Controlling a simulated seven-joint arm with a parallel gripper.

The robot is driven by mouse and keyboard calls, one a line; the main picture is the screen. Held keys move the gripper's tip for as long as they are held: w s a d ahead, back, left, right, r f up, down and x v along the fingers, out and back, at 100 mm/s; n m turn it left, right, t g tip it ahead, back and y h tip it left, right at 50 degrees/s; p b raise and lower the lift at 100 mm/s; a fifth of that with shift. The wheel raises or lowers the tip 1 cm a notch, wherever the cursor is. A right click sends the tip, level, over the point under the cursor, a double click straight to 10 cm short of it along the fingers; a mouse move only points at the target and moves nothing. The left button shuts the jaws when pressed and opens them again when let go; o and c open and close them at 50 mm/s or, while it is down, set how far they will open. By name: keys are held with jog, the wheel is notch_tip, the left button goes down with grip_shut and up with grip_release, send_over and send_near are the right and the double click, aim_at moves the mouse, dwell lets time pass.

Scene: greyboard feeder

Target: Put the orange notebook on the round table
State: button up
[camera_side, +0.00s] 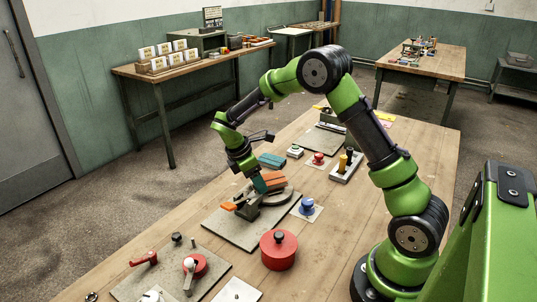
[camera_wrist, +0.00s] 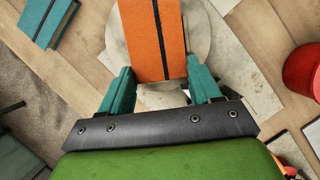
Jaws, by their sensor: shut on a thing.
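The orange notebook with a dark band (camera_wrist: 146,38) is between the teal fingers of my gripper (camera_wrist: 161,84), which is shut on its near end. In the side view the notebook (camera_side: 269,179) is partly hidden by my gripper (camera_side: 260,186). The round table (camera_wrist: 199,32) is a pale grey disc behind and under the notebook in the wrist view. In the side view its rim (camera_side: 283,197) shows just below the notebook. I cannot tell whether the notebook touches the disc.
A teal notebook (camera_wrist: 46,20) lies to the left on the wooden bench; it also shows in the side view (camera_side: 271,160). A red round pot (camera_side: 279,250) and a blue knob (camera_side: 307,206) stand near the grey base plate (camera_side: 226,228). An orange-ended part (camera_side: 228,206) sits left of the disc.

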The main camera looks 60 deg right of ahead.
jog(key=shift+f, duration=0.55)
dwell(0.7)
jog(key=o, duration=1.1)
jog(key=shift+o, duration=0.2)
jog(key=v, duration=1.7)
jog(key=shift+w+f, duration=0.1)
